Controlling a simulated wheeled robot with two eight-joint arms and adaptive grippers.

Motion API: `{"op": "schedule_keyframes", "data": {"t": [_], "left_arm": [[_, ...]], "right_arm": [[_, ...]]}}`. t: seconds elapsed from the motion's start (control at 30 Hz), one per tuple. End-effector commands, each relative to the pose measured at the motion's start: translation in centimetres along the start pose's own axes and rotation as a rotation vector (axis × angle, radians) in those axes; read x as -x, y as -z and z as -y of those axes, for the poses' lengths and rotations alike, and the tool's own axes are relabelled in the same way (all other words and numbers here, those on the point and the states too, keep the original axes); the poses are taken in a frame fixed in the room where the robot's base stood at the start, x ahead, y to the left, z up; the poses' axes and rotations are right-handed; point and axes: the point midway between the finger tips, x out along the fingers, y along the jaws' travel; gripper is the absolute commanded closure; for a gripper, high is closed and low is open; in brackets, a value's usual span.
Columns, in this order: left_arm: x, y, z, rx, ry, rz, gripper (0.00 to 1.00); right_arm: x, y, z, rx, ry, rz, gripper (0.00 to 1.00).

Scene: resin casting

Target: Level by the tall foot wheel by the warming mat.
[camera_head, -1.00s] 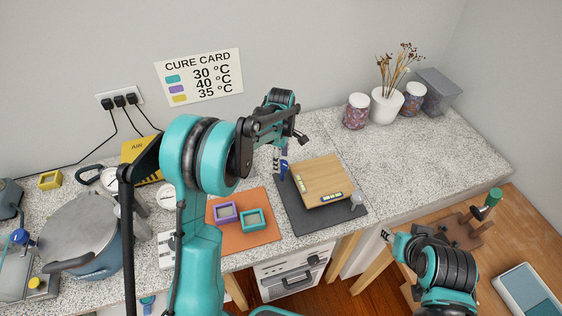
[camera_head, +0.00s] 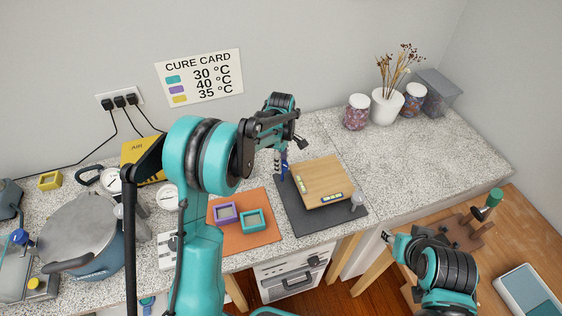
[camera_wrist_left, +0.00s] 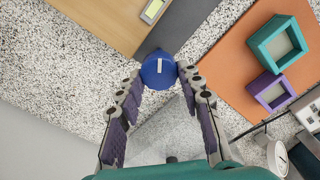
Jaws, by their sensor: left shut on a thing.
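The wooden levelling board (camera_head: 322,178) lies on a dark grey slab (camera_head: 293,213). A spirit vial (camera_head: 332,197) sits near its front edge; its bubble is too small to read. A blue foot wheel (camera_head: 284,172) stands at the board's back left corner. In the left wrist view the blue wheel (camera_wrist_left: 158,70), with a white mark on top, is between the fingertips. My left gripper (camera_head: 280,163) is shut on it. The orange warming mat (camera_head: 262,236) lies left of the slab, carrying a purple mould (camera_head: 226,204) and a teal mould (camera_head: 241,217). My right gripper (camera_head: 388,237) is away from the board.
A pressure pot (camera_head: 75,235) is at the left. Jars (camera_head: 357,118) and a white vase (camera_head: 386,106) stand at the back right. The counter right of the slab is clear.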

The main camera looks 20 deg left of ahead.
Motion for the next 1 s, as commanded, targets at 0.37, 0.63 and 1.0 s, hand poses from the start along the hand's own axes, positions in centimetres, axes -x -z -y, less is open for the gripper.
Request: {"op": "schedule_keyframes", "data": {"t": [0.37,0.63,1.0], "left_arm": [[-0.1,0.0,-0.1,-0.257,-0.001,0.0,0.93],[0.0,-0.1,-0.2,-0.515,-0.001,0.0,0.93],[0.0,-0.2,-0.4,-0.866,-0.001,0.0,0.93]], "right_arm": [[-0.5,-0.3,0.0,0.0,0.0,0.0,0.6],[-0.8,-0.5,0.0,0.0,0.0,0.0,0.6],[-1.1,-0.8,0.0,0.0,0.0,0.0,0.6]]}}
